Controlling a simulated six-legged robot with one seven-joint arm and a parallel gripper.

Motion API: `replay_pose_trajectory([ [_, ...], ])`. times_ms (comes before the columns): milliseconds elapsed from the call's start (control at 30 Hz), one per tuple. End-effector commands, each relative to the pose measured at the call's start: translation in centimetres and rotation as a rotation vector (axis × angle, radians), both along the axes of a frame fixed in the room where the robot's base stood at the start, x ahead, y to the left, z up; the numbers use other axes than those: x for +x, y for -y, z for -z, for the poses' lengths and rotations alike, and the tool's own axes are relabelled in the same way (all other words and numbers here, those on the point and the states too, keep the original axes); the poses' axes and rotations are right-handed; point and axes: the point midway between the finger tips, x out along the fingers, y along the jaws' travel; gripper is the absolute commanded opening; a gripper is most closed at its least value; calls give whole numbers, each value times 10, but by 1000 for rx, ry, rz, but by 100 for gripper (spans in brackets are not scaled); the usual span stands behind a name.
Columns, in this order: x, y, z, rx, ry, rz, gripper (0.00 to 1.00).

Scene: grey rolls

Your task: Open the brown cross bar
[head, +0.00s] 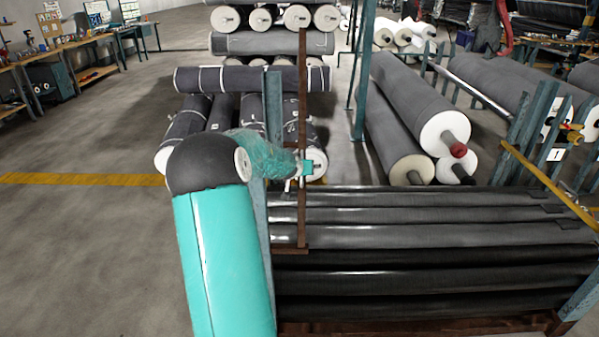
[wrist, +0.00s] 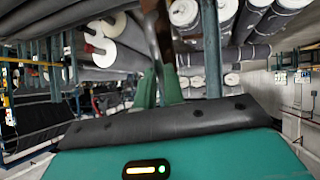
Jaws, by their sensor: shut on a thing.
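The brown cross bar (head: 302,95) stands upright in the head view, beside a teal post. It rises above the dark rolls, and a short brown piece (head: 290,249) lies level at its lower end. My teal gripper (head: 303,168) is shut on the bar at about mid-height. In the wrist view the bar (wrist: 158,32) runs down from the top edge to the green fingers (wrist: 160,88). The fingertips are close together there, and the dark wrist edge hides their lower part.
Dark rolls (head: 420,236) lie in a rack right of the bar. Teal posts (head: 273,110) stand close to my arm. Stacked grey rolls (head: 250,80) lie behind, and more large rolls (head: 420,100) lie at the right. The floor (head: 90,240) at the left is clear.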

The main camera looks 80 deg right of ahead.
Motion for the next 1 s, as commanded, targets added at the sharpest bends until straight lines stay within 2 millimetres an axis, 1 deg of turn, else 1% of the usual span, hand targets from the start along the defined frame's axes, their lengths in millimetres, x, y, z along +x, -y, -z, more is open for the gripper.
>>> replay_pose_trajectory([
  [133, -3, -3, -3, -31, 7, 3, 1],
  [200, -3, -2, -3, -29, 7, 4, 15],
  [300, -2, -1, -2, -28, 6, 2, 32],
  [533, -1, 0, -2, -28, 6, 1, 32],
  [667, 0, -4, -5, -29, 7, 0, 32],
  [767, 1, -12, -11, -30, 6, -1, 32],
  [1000, 2, -46, -34, -30, 8, -2, 32],
])
